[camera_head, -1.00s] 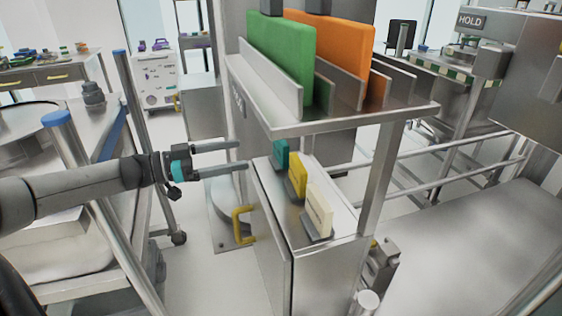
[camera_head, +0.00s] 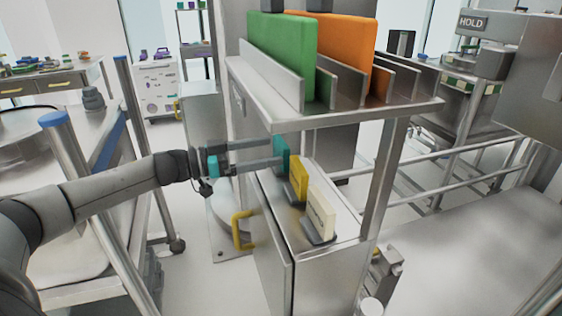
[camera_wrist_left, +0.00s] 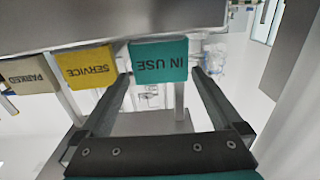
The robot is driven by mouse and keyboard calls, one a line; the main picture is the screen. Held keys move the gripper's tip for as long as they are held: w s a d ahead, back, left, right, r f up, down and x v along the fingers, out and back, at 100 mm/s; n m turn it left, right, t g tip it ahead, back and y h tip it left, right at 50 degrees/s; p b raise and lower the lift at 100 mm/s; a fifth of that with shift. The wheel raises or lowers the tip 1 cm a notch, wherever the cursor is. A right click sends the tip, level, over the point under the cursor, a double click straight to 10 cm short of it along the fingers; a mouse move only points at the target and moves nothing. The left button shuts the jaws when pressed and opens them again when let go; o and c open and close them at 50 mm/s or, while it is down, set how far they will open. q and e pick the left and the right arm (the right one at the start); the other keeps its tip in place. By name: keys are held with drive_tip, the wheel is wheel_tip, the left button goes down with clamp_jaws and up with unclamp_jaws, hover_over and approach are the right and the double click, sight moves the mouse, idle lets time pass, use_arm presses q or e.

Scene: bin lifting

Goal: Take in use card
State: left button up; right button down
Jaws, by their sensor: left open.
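The teal IN USE card (camera_wrist_left: 158,60) stands upright at the far end of the card row; it also shows in the head view (camera_head: 281,152), partly hidden by a finger. My left gripper (camera_head: 276,161) is open, its two fingers reaching toward the card. In the left wrist view the left gripper (camera_wrist_left: 158,75) has one finger on each side of the card, near its side edges. I cannot tell if either finger touches it. My right gripper is not in view.
The yellow SERVICE card (camera_head: 299,181) and cream PARKED card (camera_head: 321,212) stand in the same row on the steel cabinet (camera_head: 275,215). A steel shelf (camera_head: 345,118) with green (camera_head: 281,55) and orange (camera_head: 345,50) boards hangs close above. A yellow handle (camera_head: 237,230) sticks out below.

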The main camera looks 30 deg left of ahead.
sight(278, 148)
use_arm(q)
drive_tip(key=shift+x, duration=2.15)
drive_tip(key=shift+c, duration=0.2)
drive_tip(key=shift+a+r, duration=0.1)
drive_tip(key=c, duration=1)
